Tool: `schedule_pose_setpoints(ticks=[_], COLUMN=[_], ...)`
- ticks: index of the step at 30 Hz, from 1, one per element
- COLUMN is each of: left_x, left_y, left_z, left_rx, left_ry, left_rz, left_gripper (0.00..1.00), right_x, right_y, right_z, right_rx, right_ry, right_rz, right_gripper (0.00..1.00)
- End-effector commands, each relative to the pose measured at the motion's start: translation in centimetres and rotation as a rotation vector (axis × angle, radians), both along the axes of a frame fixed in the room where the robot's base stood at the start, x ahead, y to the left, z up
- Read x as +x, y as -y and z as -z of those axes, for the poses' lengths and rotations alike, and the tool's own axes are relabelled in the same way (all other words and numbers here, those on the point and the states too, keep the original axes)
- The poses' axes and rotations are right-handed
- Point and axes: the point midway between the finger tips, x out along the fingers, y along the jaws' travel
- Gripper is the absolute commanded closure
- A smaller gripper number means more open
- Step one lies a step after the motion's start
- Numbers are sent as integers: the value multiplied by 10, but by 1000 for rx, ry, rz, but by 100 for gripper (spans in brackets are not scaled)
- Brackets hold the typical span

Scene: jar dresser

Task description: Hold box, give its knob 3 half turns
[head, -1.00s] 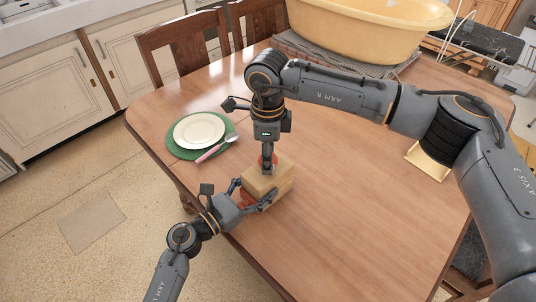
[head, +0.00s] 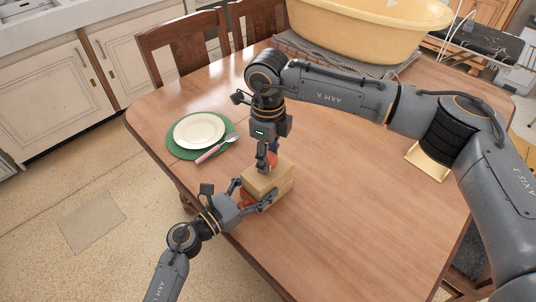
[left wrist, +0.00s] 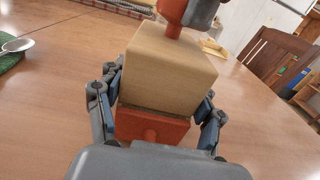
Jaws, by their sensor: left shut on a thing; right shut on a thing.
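The box (head: 282,183) is a pale wooden block near the table's front edge. In the left wrist view the wooden body (left wrist: 165,72) sits above a red lower part (left wrist: 152,128) with a small round stub on its face. A red knob (head: 273,159) is on top of the box; it also shows in the left wrist view (left wrist: 171,12). My left gripper (head: 259,199) is shut on the box, its fingers on both sides. My right gripper (head: 267,165) points down from above and is shut on the red knob, partly covering it.
A big yellow tub (head: 370,30) stands on a grey mat at the back.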

Motion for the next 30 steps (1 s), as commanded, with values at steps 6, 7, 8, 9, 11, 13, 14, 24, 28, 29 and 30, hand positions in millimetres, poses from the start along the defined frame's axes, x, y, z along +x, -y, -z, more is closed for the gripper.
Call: schedule_pose_setpoints(ticks=[6,7,8,9,11,13,14,24,28,29,30], left_x=[-1,-1,-1,-1,-1,-1,-1,0,0,0,0], left_y=[1,1,1,1,1,1,1,0,0,0,0], left_z=[0,0,0,0,0,0,0,0,0,0,0], left_rx=[0,0,0,0,0,0,0,-1,-1,-1,-1], left_ry=[0,0,0,0,0,0,0,-1,-1,-1,-1], left_rz=[3,3,3,3,2,2,2,1,1,1,1], left_gripper=[83,83,83,83,83,83,83,83,83,83,83], right_x=[1,1,1,1,1,0,0,1,1,1,1], right_y=[0,0,0,0,0,0,0,0,0,-1,-1], right_z=[-1,-1,-1,0,0,0,0,-30,-59,-66,-74], right_rx=[2,2,1,1,1,1,1,2,2,2,2], right_ry=[3,3,3,3,2,1,1,5,5,5,5], right_rz=[-1,-1,-1,-1,-1,-1,-1,-1,-1,-1,-1], right_gripper=[43,37,34,34,34,34,34,34,34,34,34])
